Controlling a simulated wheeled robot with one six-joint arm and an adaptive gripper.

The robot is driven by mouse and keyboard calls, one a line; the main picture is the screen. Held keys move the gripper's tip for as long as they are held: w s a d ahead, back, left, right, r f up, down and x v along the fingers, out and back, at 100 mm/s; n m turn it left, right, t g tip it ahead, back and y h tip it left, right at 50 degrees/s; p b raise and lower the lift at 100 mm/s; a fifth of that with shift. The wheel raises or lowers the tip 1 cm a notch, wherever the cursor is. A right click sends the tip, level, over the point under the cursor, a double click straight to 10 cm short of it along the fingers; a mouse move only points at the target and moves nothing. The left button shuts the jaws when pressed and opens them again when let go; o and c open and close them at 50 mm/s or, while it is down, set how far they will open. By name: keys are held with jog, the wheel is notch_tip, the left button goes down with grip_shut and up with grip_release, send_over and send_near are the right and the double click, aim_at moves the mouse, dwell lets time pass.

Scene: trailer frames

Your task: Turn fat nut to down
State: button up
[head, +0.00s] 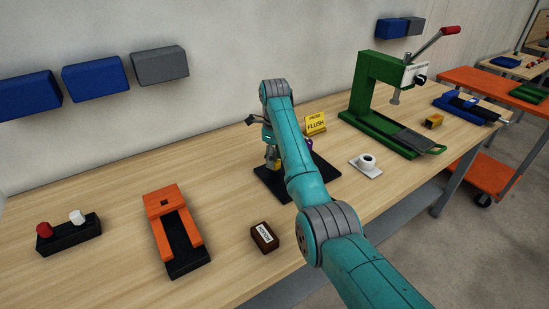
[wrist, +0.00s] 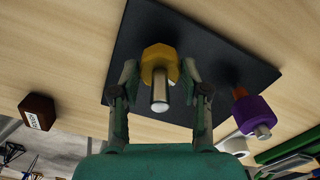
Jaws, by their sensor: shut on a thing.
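A yellow hex nut (wrist: 160,65) sits around a thick silver stud (wrist: 159,95) on a black plate (wrist: 205,45). My gripper (wrist: 161,82) is shut on the yellow nut, with one finger on each side of it. A purple nut (wrist: 252,113) on a thinner stud stands to the right on the same plate, apart from my fingers. In the head view my arm hides most of the black plate (head: 272,188) and the nuts.
A yellow "FLUSH" sign (head: 316,124) stands behind the plate. A dark labelled block (head: 265,238) lies in front. An orange fixture (head: 172,225) is to the left, a white roll (head: 367,163) and a green press (head: 375,95) to the right. Bare wood lies between them.

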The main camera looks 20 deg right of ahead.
jog(key=m, duration=0.6)
jog(key=shift+w+r+m, duration=0.1)
jog(key=shift+r+m, duration=0.15)
jog(key=shift+m, duration=0.05)
dwell(0.5)
jog(key=o, duration=1.1)
jog(key=shift+o, duration=0.2)
jog(key=shift+f, duration=0.15)
